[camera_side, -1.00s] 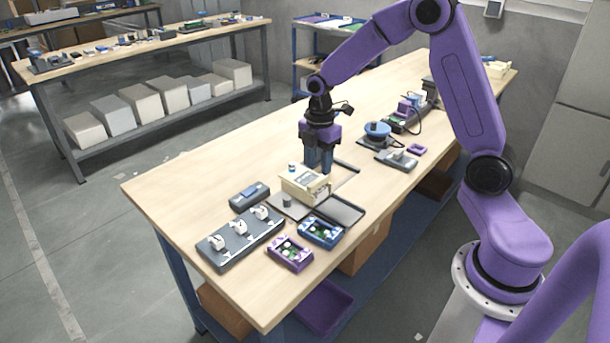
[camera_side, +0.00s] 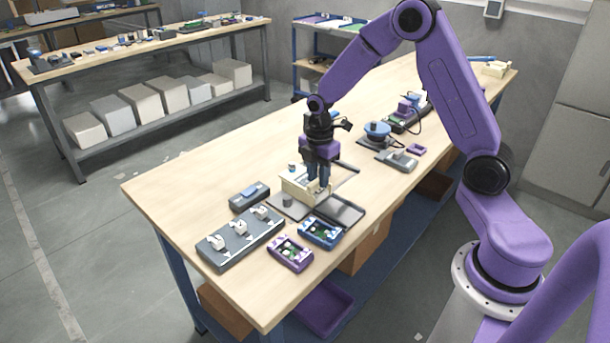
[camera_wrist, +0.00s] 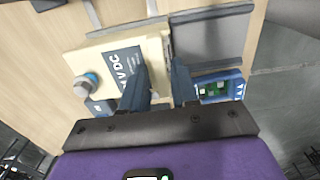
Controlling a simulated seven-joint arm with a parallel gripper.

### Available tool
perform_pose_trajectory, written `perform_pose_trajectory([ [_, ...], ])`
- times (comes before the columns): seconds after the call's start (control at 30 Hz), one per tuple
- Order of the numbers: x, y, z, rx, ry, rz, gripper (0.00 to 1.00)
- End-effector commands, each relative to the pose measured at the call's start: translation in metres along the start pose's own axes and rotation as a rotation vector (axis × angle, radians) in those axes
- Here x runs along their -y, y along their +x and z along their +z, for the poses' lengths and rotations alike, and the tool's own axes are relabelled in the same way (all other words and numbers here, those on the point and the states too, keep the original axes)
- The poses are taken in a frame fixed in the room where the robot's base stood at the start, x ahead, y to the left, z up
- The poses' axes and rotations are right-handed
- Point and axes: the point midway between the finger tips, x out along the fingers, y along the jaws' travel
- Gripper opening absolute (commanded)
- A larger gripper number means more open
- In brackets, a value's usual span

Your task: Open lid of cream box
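The cream box (camera_side: 293,190) sits on the bench, partly covered by my gripper in the side view. In the wrist view the cream box (camera_wrist: 100,62) shows a dark label with white "V DC" lettering and a grey-blue round knob (camera_wrist: 87,84). My gripper (camera_side: 319,190) points down at the box's right part. In the wrist view my gripper (camera_wrist: 161,66) has its two fingers apart, the left over the label side and the right just beyond the box's right edge. A cream strip of the box shows between them; contact cannot be told. Whether the lid is raised is unclear.
Dark grey plates (camera_side: 341,211) lie beside the box. A blue tray (camera_side: 321,233) and a purple tray (camera_side: 290,253) with small parts stand in front. A long grey fixture (camera_side: 240,240) with white pieces is at the front left.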

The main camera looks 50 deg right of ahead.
Motion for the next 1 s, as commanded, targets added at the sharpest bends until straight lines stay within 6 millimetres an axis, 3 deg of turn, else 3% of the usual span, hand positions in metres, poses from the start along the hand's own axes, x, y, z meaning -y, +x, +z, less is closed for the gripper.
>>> perform_pose_trajectory([
  [0.03, 0.0, 0.0, 0.0, 0.0, 0.0, 0.0, 0.11],
  [0.07, 0.0, 0.0, 0.0, 0.0, 0.0, 0.0, 0.01],
  [0.1, 0.0, 0.0, 0.0, 0.0, 0.0, 0.0, 0.0],
  [0.37, -0.005, 0.0, 0.0, 0.0, 0.0, 0.001, 0.0],
  [1.0, -0.038, 0.0, 0.0, 0.0, 0.0, 0.001, 0.0],
])
